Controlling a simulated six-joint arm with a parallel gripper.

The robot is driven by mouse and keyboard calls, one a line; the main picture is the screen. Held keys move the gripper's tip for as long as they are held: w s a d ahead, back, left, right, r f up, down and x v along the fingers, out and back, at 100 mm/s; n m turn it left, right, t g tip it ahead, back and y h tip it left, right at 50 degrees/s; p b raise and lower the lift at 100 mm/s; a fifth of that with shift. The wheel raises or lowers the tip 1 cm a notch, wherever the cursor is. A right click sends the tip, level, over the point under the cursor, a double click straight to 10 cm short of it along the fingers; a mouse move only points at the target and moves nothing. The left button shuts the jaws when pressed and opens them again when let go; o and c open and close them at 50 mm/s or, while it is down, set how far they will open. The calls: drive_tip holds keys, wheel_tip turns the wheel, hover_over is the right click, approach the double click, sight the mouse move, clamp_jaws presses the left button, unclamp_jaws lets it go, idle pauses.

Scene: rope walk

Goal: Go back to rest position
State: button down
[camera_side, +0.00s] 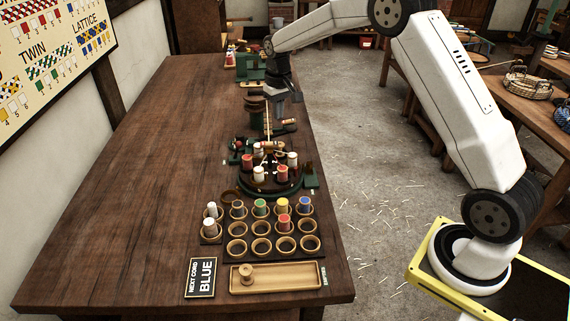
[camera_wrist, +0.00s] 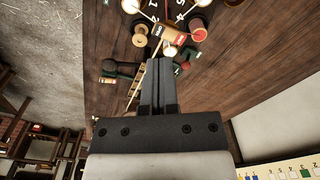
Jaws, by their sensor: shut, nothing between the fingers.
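My gripper (camera_side: 280,92) is above the far part of the wooden table, over the machine's post. In the wrist view its dark fingers (camera_wrist: 158,68) are together with nothing between them. The round green braiding machine (camera_side: 270,190) stands below and nearer the side camera. It carries several bobbins, red and white, around its top. A pale cord (camera_side: 268,122) runs upright from the machine towards the area below my gripper. Whether it touches my gripper is unclear.
A rack of round cups (camera_side: 261,246) with some coloured bobbins stands at the near end. A wooden tray (camera_side: 290,278) and a sign reading BLUE (camera_side: 201,278) lie in front of it. Green machinery (camera_side: 250,66) stands at the far end. The table's left side is clear.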

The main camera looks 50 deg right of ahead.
drive_tip(key=shift+w+d+f, duration=0.1)
drive_tip(key=shift+w+d, duration=0.65)
drive_tip(key=shift+d, duration=0.15)
drive_tip(key=shift+f, duration=0.15)
drive_tip(key=shift+f, duration=3.15)
drive_tip(key=shift+f, duration=1.5)
drive_tip(key=shift+r, duration=0.15)
wheel_tip(320, 180, up, 8)
idle(1.4)
